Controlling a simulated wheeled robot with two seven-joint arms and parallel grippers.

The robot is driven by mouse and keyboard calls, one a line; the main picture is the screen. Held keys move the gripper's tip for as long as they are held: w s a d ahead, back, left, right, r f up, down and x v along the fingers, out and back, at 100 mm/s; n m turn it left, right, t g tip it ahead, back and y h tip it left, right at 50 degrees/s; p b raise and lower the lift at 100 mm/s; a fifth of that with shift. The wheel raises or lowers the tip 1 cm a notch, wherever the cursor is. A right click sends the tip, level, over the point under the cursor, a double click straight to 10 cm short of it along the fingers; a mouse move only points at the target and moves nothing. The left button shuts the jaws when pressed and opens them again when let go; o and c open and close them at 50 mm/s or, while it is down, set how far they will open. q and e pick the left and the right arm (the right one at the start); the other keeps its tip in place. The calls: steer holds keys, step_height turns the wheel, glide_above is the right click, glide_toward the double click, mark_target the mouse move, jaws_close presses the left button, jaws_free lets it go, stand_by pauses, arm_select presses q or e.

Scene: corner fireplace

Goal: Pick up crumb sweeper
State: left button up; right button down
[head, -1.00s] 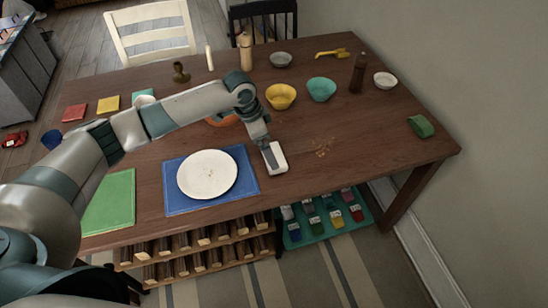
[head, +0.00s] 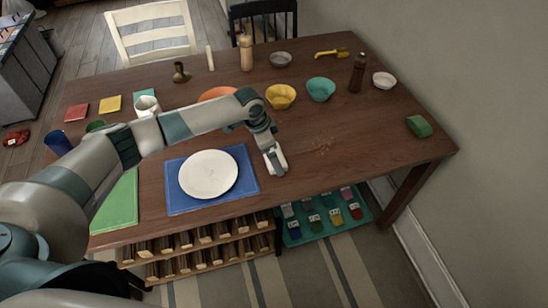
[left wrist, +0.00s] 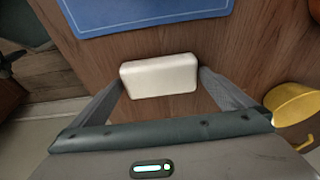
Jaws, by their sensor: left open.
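The crumb sweeper appears to be a small white block with rounded edges (head: 280,161). It lies on the brown table, right of the blue placemat, and is partly covered by my gripper in the head view. My left gripper (head: 272,160) is pointed down at it. In the left wrist view the white block (left wrist: 160,76) sits between the two open fingers (left wrist: 161,84), one at each short end. I cannot tell whether the fingers touch it. My right gripper is not in view.
A blue placemat (head: 250,183) with a white plate (head: 208,174) lies left of the gripper. Crumbs (head: 322,146) are scattered to its right. A yellow bowl (head: 281,97) and a teal bowl (head: 321,90) stand behind. A green block (head: 419,126) lies near the right edge.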

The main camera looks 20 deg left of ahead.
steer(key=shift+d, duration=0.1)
arm_select(q)
steer(key=c, duration=0.9)
steer(key=shift+c, duration=0.2)
steer(key=shift+r, duration=0.2)
steer(key=shift+r+b, duration=0.35)
steer(key=shift+r, duration=0.15)
step_height(320, 180, up, 2)
steer(key=shift+w+r+b, duration=0.1)
steer(key=shift+r+b, duration=0.15)
steer(key=shift+b, duration=0.25)
steer(key=d+r, duration=0.1)
steer(key=s+d+r, duration=0.1)
steer(key=d, duration=0.1)
steer(key=d+r+b, duration=0.1)
steer(key=shift+s+d, duration=0.25)
steer(key=shift+s, duration=0.05)
steer(key=s+d+r+b, duration=0.1)
steer(key=s+d+r, duration=0.1)
steer(key=d+r, duration=0.2)
steer(key=shift+s+d+b, duration=0.15)
steer(key=shift+d+b, duration=0.15)
steer(key=shift+d, duration=0.95)
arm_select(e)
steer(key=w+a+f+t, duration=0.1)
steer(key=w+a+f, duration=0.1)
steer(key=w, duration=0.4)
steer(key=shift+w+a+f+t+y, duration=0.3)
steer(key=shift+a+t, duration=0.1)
